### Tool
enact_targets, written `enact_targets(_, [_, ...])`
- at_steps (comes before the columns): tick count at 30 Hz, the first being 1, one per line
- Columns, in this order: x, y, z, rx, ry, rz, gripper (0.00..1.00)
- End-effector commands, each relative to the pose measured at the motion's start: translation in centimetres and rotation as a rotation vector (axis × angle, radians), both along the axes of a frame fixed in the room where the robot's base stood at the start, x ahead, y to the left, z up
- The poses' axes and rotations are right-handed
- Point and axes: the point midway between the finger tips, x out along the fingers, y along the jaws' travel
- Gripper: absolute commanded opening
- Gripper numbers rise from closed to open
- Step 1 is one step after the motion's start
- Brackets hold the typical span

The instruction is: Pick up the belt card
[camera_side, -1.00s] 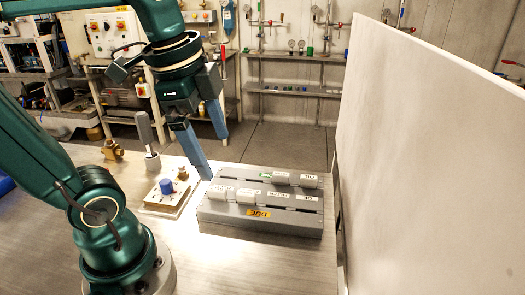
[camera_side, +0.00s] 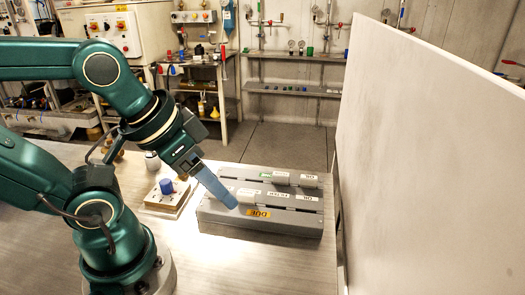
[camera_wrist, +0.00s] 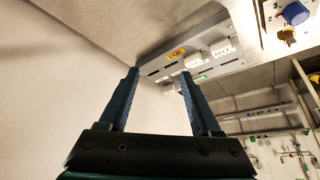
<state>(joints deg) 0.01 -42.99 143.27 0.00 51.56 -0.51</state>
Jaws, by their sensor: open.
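A grey slotted rack (camera_side: 285,228) with a yellow DUE label holds white cards in two rows on the table; it also shows in the wrist view (camera_wrist: 150,70). The labels are too small to read surely. A white card with dark lettering (camera_wrist: 222,48) in the wrist view may be the belt card; I cannot pick it out in the side view. My gripper (camera_side: 233,205) points down and right at the rack's front left part, its fingers hiding cards there. In the wrist view my gripper (camera_wrist: 159,74) is open and empty, its fingers apart over part of the rack.
A small panel with a blue knob (camera_side: 167,187) stands left of the rack. A tall pale wall panel (camera_side: 430,150) rises close on the right. Bare table (camera_side: 235,265) lies in front of the rack. Shelves and pipes stand behind.

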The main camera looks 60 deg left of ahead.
Motion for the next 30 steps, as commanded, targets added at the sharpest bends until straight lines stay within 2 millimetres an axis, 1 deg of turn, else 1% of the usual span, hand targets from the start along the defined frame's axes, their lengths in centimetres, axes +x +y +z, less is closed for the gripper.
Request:
enact_targets(4, [1.1, 0.4, 0.9, -0.026, 0.008, 0.071, 0.65])
enact_targets(7, [2.3, 1.5, 0.8, -0.044, 0.06, 0.167, 0.65])
enact_targets(11, [4.2, 3.9, 0.0, -0.072, 0.156, 0.328, 0.65])
enact_targets(16, [5.8, 7.8, -2.2, -0.117, 0.287, 0.534, 0.65])
enact_targets(18, [6.1, 9.3, -3.3, -0.136, 0.337, 0.604, 0.65])
enact_targets(22, [6.0, 11.4, -5.1, -0.165, 0.411, 0.697, 0.65])
enact_targets(25, [5.7, 12.3, -6.0, -0.181, 0.449, 0.738, 0.65])
enact_targets(30, [5.2, 12.8, -7.2, -0.193, 0.472, 0.764, 0.65])
